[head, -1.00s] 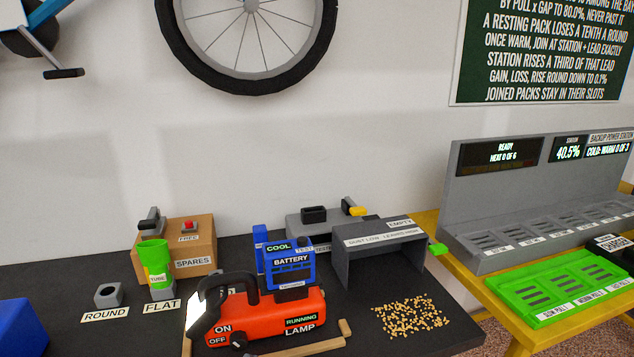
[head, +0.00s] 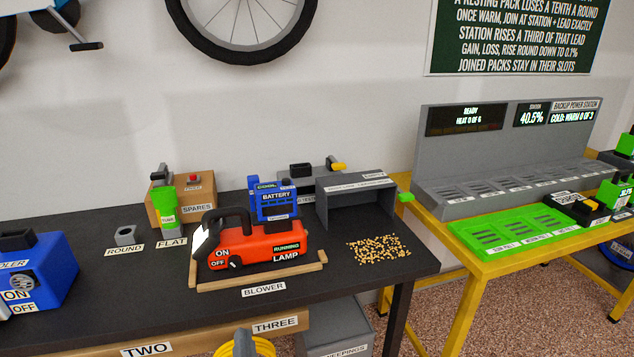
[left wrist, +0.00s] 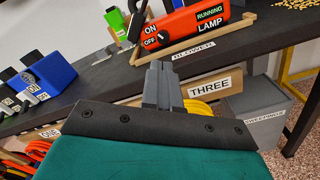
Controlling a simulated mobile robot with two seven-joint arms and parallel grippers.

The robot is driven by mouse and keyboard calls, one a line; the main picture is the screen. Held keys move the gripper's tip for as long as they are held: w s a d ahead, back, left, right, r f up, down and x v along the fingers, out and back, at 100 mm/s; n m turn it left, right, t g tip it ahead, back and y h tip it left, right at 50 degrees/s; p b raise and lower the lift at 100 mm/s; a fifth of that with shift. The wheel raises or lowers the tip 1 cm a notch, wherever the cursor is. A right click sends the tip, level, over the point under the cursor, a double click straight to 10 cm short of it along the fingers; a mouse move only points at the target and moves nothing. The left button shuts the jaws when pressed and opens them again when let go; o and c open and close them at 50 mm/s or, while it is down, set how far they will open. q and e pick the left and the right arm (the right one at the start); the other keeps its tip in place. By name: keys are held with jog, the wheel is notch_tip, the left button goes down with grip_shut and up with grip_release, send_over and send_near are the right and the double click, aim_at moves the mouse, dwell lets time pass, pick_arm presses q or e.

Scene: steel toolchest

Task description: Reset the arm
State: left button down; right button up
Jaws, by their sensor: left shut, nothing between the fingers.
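My left gripper (head: 243,343) shows at the bottom edge of the head view, in front of the black workbench (head: 110,290). In the left wrist view its two grey fingers (left wrist: 162,84) are closed together with nothing between them. They point toward the bench front, below the orange lamp (left wrist: 187,24) and near the THREE label. My right gripper is in neither current view.
The bench holds the orange lamp (head: 262,246), blue battery (head: 274,202), green tube (head: 164,205), a blue box (head: 50,270) and loose pellets (head: 378,249). A yellow cable coil (head: 262,346) lies beneath. The grey power station (head: 440,190) stands on a yellow bench at right.

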pick_arm(q)
jog(key=a+f+m+t, duration=0.15)
jog(key=a+m, duration=0.45)
jog(key=a, duration=1)
jog(key=s+a+f+n+g+h, duration=0.1)
jog(key=s+f+n+g+h, duration=0.6)
jog(key=n, duration=1.8)
jog(key=s+d+f+n, duration=0.1)
jog(key=s+d+n, duration=0.2)
jog(key=n, duration=0.6)
jog(key=s+d+f+n+g, duration=0.1)
jog(key=s+d+n, duration=0.2)
jog(key=d+n, duration=0.5)
jog(key=shift+s+d+f+n, duration=0.25)
jog(key=shift+d+f+n, duration=0.05)
jog(key=shift+f+n, duration=0.1)
